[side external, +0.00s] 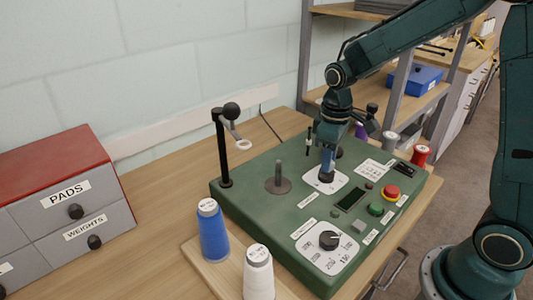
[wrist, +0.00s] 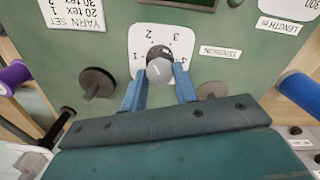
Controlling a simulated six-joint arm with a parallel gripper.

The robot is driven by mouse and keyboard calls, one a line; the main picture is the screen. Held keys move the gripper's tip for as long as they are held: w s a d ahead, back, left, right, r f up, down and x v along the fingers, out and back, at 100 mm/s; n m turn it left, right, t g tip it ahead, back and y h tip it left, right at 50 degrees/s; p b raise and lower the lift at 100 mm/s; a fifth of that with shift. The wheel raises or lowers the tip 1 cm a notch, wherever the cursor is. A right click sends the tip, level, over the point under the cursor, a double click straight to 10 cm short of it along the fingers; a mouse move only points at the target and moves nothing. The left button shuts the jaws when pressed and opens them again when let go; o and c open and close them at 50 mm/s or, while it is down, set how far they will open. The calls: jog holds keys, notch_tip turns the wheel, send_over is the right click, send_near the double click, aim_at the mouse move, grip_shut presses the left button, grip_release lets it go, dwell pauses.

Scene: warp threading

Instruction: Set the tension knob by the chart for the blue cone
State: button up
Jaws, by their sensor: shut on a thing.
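My gripper (side external: 326,172) points straight down at the white dial plate on the green panel. In the wrist view its blue fingers (wrist: 160,85) are shut on the tension knob (wrist: 158,62), one on each side. The knob stands on the white numbered dial (wrist: 140,42); its exact pointer setting is hard to tell. The TENSION label (wrist: 220,52) is beside it. The chart (wrist: 72,12), headed YARN SET, lists tex values with numbers; it also shows in the side view (side external: 375,170). The blue cone (side external: 213,236) stands at the front left, its tag too small to read.
A white cone (side external: 258,275) stands beside the blue one; a purple cone (wrist: 14,76) shows in the wrist view.

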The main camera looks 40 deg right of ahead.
jog(key=shift+m, duration=0.5)
jog(key=m, duration=1.1)
jog(key=shift+r, duration=0.1)
dwell(0.5)
jog(key=o, duration=1)
jog(key=shift+r, duration=0.1)
notch_tip(320, 180, up, 14)
jog(key=shift+f, duration=0.2)
